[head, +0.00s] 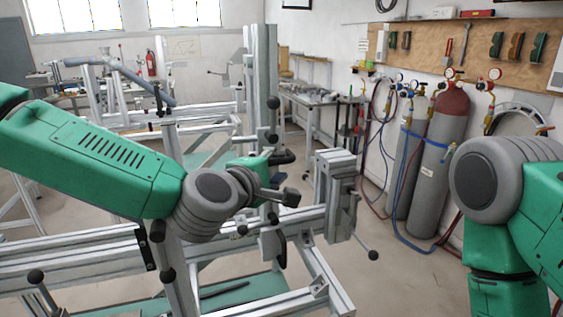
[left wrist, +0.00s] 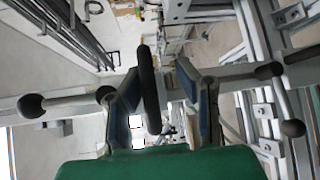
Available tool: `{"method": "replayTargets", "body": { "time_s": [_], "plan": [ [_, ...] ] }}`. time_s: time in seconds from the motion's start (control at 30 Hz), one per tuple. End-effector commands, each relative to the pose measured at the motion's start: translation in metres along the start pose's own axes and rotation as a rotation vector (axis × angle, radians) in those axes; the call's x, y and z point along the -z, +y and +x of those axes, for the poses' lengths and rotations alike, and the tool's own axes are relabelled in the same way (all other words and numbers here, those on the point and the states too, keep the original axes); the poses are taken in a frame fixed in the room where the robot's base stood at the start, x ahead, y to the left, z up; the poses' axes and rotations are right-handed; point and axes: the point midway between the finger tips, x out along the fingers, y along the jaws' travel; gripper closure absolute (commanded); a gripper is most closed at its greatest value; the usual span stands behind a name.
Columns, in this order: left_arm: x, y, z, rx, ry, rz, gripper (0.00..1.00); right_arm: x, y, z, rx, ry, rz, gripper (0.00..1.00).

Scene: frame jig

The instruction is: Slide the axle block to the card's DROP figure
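My left gripper (head: 272,178) is at the jig's upright post, above the long horizontal rail, in the head view. In the left wrist view its two blue-padded fingers (left wrist: 165,100) stand apart on either side of a black handle (left wrist: 149,90). The handle is closer to the left finger, and a gap shows on the right. I cannot tell whether the left finger touches it. A grey metal block (head: 338,185) stands at the rail's right end; I cannot tell whether it is the axle block. I cannot make out a DROP figure. My right gripper is out of view.
The jig's horizontal rail (head: 85,262) crosses the front, with several black-knobbed levers such as one lower right (head: 372,254). Gas cylinders (head: 438,165) with hoses stand by the right wall. A tool board (head: 470,48) hangs above. Bare floor (head: 400,285) lies right of the jig.

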Motion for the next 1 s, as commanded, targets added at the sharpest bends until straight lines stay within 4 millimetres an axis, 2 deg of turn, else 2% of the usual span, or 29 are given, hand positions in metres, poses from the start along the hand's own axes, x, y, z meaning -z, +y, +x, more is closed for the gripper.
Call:
{"method": "replayTargets", "body": {
  "time_s": [0.73, 0.87, 1.0],
  "plan": [
    [-0.005, 0.003, 0.002, -0.004, -0.003, 0.004, 0.80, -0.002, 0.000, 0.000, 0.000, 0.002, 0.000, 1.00],
    [-0.005, 0.003, -0.009, -0.004, -0.004, 0.004, 0.80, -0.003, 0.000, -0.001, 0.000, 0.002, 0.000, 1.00],
    [-0.004, 0.002, -0.036, -0.003, -0.004, 0.004, 0.80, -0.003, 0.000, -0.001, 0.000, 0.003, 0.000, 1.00]
  ]
}}
